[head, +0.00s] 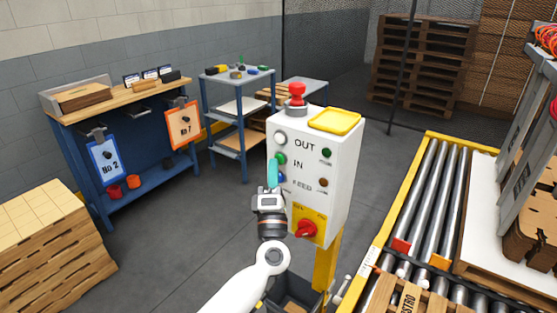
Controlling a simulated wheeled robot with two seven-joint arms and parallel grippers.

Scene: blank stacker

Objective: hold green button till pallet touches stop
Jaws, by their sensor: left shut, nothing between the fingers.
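The white control box (339,170) stands on a yellow post, with OUT and IN lettering on its face. The green button (281,158) is in its left column, between a white button (280,138) above and a blue button (282,178) below. My left gripper (273,173) is shut and empty, its teal tip just below and left of the green button and partly over it. I cannot tell whether it touches. A wooden pallet (408,297) shows at the bottom right. Red blocks (400,246) sit at the rollers; which part is the stop is unclear. My right gripper is not in view.
A red mushroom button (297,90) tops the box; a red rotary switch (306,230) is low on its face. The roller conveyor (428,200) runs at right, beside a loaded white sheet (480,227). A blue workbench (120,100) stands left.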

